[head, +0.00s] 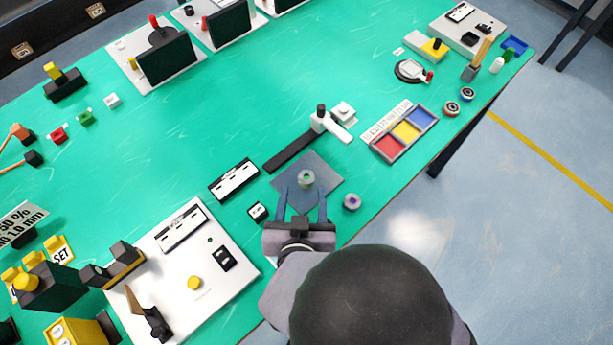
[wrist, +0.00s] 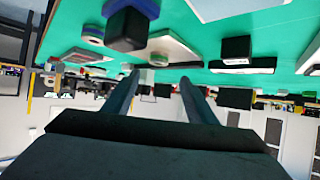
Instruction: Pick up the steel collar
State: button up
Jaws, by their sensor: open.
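Two small grey ring-shaped pieces are near my gripper, and I cannot tell for certain which one is the steel collar. One grey ring (head: 306,179) sits on a dark grey square plate (head: 326,172), with a greenish centre. The other ring (head: 352,202) lies on the green table to the right of the plate, with a darker, purplish centre. My gripper (head: 301,191) is open and empty, its two fingers pointing at the ring on the plate, which appears just beyond the fingertips. In the wrist view, the open fingers (wrist: 158,80) show a small ring (wrist: 158,60) ahead between them.
A black-and-white block (head: 257,211) and a labelled black bar (head: 234,180) stand left of the plate. A black bar with a white lever (head: 318,122) lies behind it. A three-colour tray (head: 375,157) is at the right. The table edge is close to the right-hand ring.

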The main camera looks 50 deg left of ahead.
aim_at(306, 176)
jog(key=shift+d+f+p+x, duration=0.15)
jog(key=shift+p+x, duration=0.1)
jog(key=shift+x, duration=1.6)
jog(key=shift+d+f+p+x, duration=0.15)
jog(key=shift+p+x, duration=0.05)
jog(key=shift+x, duration=1.65)
jog(key=c, duration=1.3)
jog(key=shift+r, duration=0.15)
jog(key=shift+r+p, duration=0.4)
jog(key=shift+r, duration=4.5)
